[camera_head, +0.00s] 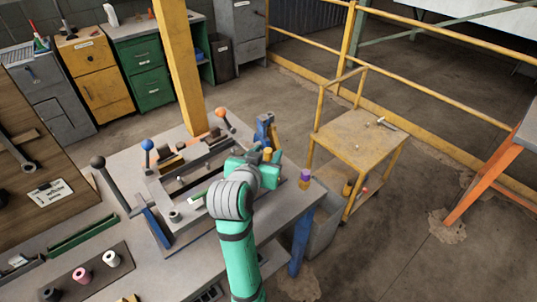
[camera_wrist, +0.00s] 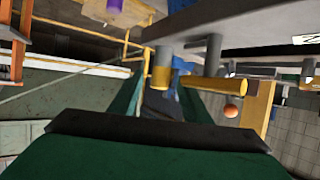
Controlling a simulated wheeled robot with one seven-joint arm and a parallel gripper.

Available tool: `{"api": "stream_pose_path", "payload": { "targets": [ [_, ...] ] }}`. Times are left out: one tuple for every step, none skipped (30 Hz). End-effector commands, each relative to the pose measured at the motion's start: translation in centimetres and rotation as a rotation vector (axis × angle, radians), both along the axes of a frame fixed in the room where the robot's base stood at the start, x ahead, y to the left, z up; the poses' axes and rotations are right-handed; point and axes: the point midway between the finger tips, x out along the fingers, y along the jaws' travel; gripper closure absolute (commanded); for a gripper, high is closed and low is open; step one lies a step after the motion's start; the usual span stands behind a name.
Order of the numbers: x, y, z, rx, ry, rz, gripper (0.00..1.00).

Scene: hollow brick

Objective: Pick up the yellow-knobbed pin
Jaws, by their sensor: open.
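The yellow-knobbed pin (camera_wrist: 161,76) shows in the wrist view, its grey part above the yellow knob in this inverted picture. My gripper (camera_wrist: 160,92) is open, with one green finger on each side of the knob. I cannot tell whether a finger touches it. In the head view my gripper (camera_head: 264,166) is at the right part of the workbench, and a small yellow knob (camera_head: 267,153) shows at it. The pin's lower part is hidden there.
A yellow bar (camera_wrist: 222,84) lies close beside the pin in the wrist view. A blue clamp (camera_head: 265,128) stands behind my gripper. A purple-topped pin (camera_head: 305,177) stands near the bench's right corner. Levers with blue (camera_head: 147,145) and orange (camera_head: 220,112) balls stand left.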

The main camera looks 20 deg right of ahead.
Motion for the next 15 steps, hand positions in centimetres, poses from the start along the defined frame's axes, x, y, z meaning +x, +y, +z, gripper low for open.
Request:
{"api": "stream_pose_path", "payload": {
  "targets": [
    [0.4,-0.38,-0.25,0.0,0.001,-0.001,0.57],
    [0.58,-0.53,-0.36,0.001,0.0,-0.001,0.57],
    [0.77,-0.68,-0.48,0.002,0.001,-0.001,0.57],
    [0.88,-0.77,-0.54,0.001,0.0,-0.001,0.57],
    [0.94,-0.85,-0.55,0.001,0.0,-0.001,0.57],
    [0.98,-0.91,-0.56,0.001,-0.001,-0.003,0.57],
    [0.98,-0.92,-0.56,0.001,-0.001,-0.003,0.57],
    [0.99,-0.92,-0.55,0.001,-0.001,-0.003,0.57],
    [0.97,-0.91,-0.55,0.001,-0.001,-0.003,0.57],
    [0.97,-0.91,-0.55,0.001,-0.001,-0.003,0.57],
    [0.96,-0.9,-0.54,0.001,-0.001,-0.003,0.57],
    [0.96,-0.9,-0.54,0.001,-0.001,-0.003,0.61],
    [0.96,-0.9,-0.54,0.001,-0.001,-0.003,0.69],
    [0.95,-0.9,-0.55,0.001,-0.001,-0.003,0.76],
    [0.95,-0.9,-0.55,0.001,-0.001,-0.003,0.85]
  ]
}}
